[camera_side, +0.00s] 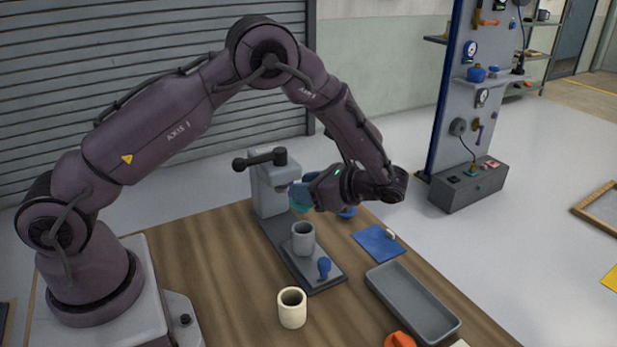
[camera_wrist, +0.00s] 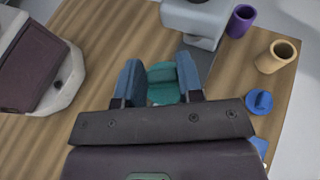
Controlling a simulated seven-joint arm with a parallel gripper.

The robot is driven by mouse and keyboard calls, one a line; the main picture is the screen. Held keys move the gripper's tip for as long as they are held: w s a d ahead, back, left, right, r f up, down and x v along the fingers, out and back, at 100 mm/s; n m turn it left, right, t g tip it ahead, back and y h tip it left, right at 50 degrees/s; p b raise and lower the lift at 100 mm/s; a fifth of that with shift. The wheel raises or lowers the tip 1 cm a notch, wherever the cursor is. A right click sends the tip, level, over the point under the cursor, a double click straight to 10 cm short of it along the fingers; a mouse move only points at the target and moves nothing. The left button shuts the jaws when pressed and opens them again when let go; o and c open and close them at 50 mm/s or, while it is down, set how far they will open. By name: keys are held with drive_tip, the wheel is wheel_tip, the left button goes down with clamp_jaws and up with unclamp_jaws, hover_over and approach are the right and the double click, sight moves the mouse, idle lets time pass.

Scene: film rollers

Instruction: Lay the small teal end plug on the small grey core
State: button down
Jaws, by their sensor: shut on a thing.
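My gripper (camera_side: 297,194) is shut on the teal end plug (camera_side: 303,205) and holds it in the air in front of the grey upright of a fixture. In the wrist view the teal plug (camera_wrist: 163,78) sits between the blue fingers of my gripper (camera_wrist: 160,82). The small grey core (camera_side: 303,238) stands upright on the fixture's base in the side view, with its open top facing up. The plug is above the core and apart from it. I cannot make out the grey core in the wrist view.
The grey fixture (camera_side: 268,190) has a dark lever arm. A cream core (camera_side: 292,307), grey tray (camera_side: 385,280), blue sheet (camera_side: 375,244) and orange thing (camera_side: 399,340) are nearby. The wrist view shows a purple core (camera_wrist: 241,22) and tan core (camera_wrist: 275,58).

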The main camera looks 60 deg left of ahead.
sight(307, 211)
drive_tip(key=shift+f, duration=2.8)
drive_tip(key=shift+f, duration=0.1)
drive_tip(key=shift+c, duration=1)
unclamp_jaws()
drive_tip(key=shift+r, duration=3.55)
